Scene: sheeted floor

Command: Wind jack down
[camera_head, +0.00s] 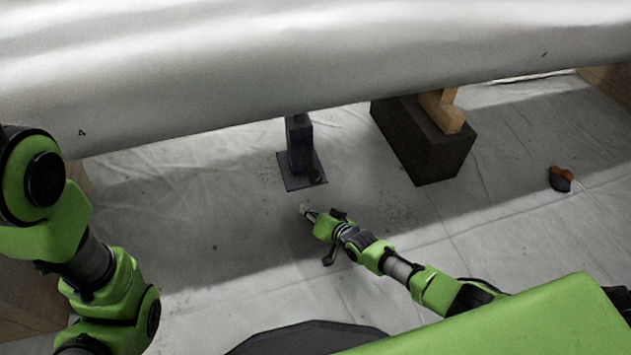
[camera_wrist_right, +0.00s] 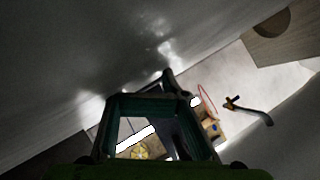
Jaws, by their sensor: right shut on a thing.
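The jack (camera_head: 299,138) is a dark upright post on a flat square base plate (camera_head: 291,180), under the large pale cylinder. Its top is hidden by the cylinder's edge. My right gripper (camera_head: 305,211) is in front of the base plate on the near side, appearing apart from the post in the head view. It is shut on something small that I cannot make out. In the right wrist view my gripper's dark frame (camera_wrist_right: 152,104) fills the lower middle, and its hold is unclear. No left gripper shows; only my left arm is at the left edge.
The pale cylinder (camera_head: 300,60) spans the top, low over the floor. A dark block (camera_head: 425,145) with a wooden piece (camera_head: 444,110) stands right of the jack. A small dark and orange item (camera_head: 561,179) lies far right. The sheeted floor between is mostly clear.

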